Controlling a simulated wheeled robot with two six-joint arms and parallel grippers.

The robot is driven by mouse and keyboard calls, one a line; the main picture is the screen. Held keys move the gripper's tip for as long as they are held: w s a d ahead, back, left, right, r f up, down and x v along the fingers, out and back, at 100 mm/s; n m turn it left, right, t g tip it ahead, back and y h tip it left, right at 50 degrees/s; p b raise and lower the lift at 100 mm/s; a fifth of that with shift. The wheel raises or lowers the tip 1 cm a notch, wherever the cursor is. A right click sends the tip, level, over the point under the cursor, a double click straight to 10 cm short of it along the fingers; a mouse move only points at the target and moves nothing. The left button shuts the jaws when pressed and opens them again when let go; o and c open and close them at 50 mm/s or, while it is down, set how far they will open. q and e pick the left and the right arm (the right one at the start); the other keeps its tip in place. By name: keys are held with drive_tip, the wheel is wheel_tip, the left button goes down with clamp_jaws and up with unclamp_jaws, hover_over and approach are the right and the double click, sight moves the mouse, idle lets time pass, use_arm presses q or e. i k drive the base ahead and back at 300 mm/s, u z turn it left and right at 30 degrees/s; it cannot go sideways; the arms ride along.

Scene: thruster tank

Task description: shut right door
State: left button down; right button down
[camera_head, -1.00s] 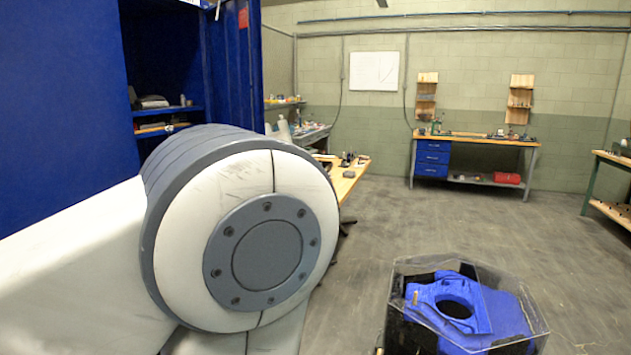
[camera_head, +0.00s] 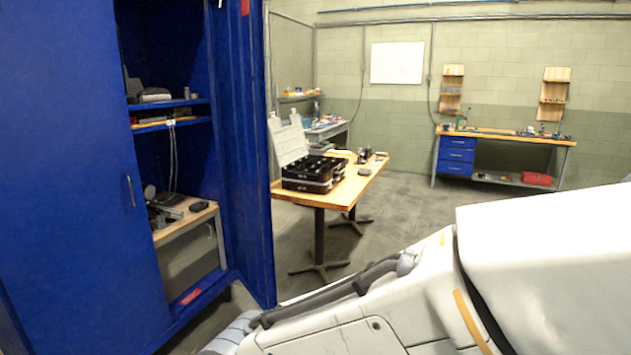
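A tall blue cabinet stands at the left in the head view. Its left door (camera_head: 65,180) covers the left half and has a small handle (camera_head: 130,190) near its right edge. The right door (camera_head: 243,150) stands open, seen nearly edge-on, with a red label near the top. The right half of the cabinet is open to view. One of my white arms (camera_head: 400,310) reaches in from the right, and its grey end (camera_head: 235,335) is cut off at the bottom below the right door. I see neither gripper's fingers.
Cabinet shelves (camera_head: 165,122) hold dark items. A wooden table (camera_head: 345,190) with an open black case (camera_head: 312,172) stands beyond the right door. A workbench (camera_head: 505,138) with blue drawers is by the far wall. Grey floor (camera_head: 400,215) lies open between the table and the workbench.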

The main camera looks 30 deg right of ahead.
sight(230, 20)
drive_tip(key=z, duration=0.05)
drive_tip(key=i, duration=2.85)
drive_tip(key=z, duration=2.1)
